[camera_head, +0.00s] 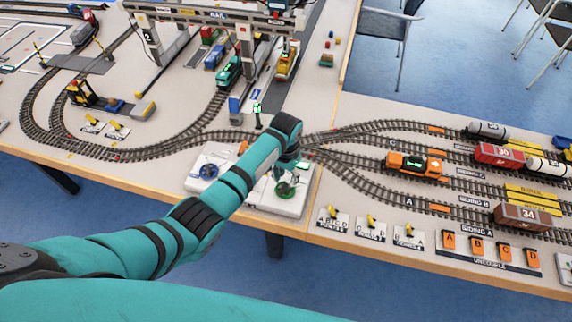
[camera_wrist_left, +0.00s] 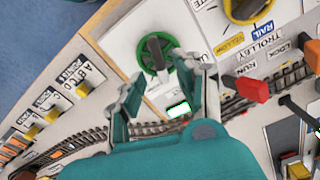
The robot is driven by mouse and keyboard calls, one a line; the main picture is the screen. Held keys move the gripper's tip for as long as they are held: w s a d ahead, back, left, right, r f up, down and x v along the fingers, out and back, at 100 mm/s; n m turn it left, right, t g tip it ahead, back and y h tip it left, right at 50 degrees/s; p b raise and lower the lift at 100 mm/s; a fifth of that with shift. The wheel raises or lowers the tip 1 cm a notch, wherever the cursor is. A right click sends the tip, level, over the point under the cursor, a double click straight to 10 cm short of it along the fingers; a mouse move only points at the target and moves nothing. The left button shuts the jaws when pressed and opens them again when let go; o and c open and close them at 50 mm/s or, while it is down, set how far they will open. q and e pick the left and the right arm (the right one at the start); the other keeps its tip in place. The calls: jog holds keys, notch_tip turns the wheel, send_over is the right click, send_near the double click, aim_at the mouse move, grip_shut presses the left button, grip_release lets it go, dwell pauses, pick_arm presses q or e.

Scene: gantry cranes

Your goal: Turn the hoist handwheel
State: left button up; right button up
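A green handwheel (camera_head: 286,191) with a dark knob across it stands on a white control panel (camera_head: 262,208) at the table's front edge. In the left wrist view the green handwheel (camera_wrist_left: 168,46) lies just beyond my fingertips. Its own label is not readable, so I cannot confirm it as the hoist wheel. My left gripper (camera_head: 287,172) reaches down over it. In the wrist view my left gripper (camera_wrist_left: 160,74) is open, its two fingers apart and nothing between them; the right finger is close to the wheel's rim. Contact cannot be told. My right gripper is not in view.
A yellow wheel (camera_wrist_left: 247,8) and a red lever (camera_wrist_left: 249,89) show in the wrist view. Tracks with an orange locomotive (camera_head: 414,164) lie right. The gantry crane (camera_head: 245,40) stands behind.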

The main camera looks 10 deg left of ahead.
aim_at(286, 183)
pick_arm(q)
notch_tip(286, 183, up, 8)
jog(key=shift+r, duration=0.2)
dwell(0.9)
